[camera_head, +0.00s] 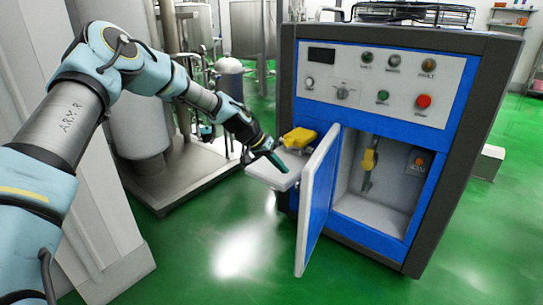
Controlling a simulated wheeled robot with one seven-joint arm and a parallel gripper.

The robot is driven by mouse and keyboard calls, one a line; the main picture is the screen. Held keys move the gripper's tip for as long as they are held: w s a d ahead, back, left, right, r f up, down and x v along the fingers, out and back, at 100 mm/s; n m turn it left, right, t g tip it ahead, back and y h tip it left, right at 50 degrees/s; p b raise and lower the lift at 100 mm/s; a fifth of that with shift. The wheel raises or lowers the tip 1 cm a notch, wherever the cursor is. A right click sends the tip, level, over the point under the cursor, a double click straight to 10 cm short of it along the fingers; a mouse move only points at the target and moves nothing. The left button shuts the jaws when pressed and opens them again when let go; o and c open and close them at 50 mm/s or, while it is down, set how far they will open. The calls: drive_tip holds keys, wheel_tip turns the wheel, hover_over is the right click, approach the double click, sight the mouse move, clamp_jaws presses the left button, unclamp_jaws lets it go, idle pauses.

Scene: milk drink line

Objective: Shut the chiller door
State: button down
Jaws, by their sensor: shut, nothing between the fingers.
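The chiller (461,182) is a dark grey and blue cabinet with a control panel, at the right. Its chiller door (317,200), blue with a pale edge, stands wide open, swung out toward me from the left side of the opening. A yellow-handled valve (369,161) shows inside the lit compartment. My gripper (281,168) is shut and empty, pointing down to the right. In the picture it lies just left of the door, over a pale shelf; whether it touches either, I cannot tell.
The pale shelf (262,178) juts from the chiller's left side, with a yellow object (299,138) by it. A steel skid (190,178) with tanks stands behind my arm. The green floor (215,258) in front of the door is clear.

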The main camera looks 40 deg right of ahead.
drive_tip(key=shift+s+d+f+p, duration=0.2)
drive_tip(key=shift+s+d, duration=0.2)
drive_tip(key=shift+s, duration=0.25)
drive_tip(key=shift+s+d+f+p, duration=0.15)
drive_tip(key=shift+s+d, duration=0.3)
drive_tip(key=shift+s, duration=0.25)
drive_tip(key=shift+s+d+f+p, duration=0.2)
drive_tip(key=shift+s+d, duration=0.2)
drive_tip(key=shift+s, duration=0.25)
